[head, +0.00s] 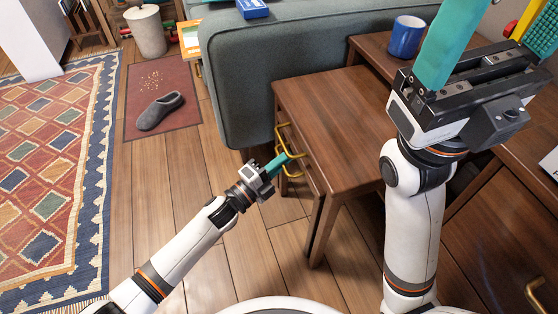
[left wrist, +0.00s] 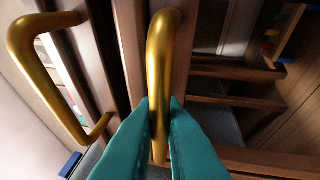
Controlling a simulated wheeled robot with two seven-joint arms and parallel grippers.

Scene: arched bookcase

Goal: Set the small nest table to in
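A brown wooden nest table (head: 338,112) stands beside the grey-green sofa, with gold handles on its left side. A slim lower wooden part shows at that side, its inner part hidden under the top; I cannot tell exactly how far in the small table sits. My left gripper (head: 287,161) is at the lower gold handle. In the left wrist view its teal fingertips (left wrist: 160,108) are on both sides of a gold handle (left wrist: 163,60) and appear closed on it. Another gold handle (left wrist: 35,75) is apart at the left. My right gripper (head: 490,45) is raised, its fingers wide apart and empty.
A blue mug (head: 406,36) stands on a wooden surface behind the table. The sofa (head: 240,85) borders the table's far side. A wooden cabinet (head: 510,240) is at the right. Bare floor (head: 185,200) lies left; a slipper (head: 160,111) rests on a red mat.

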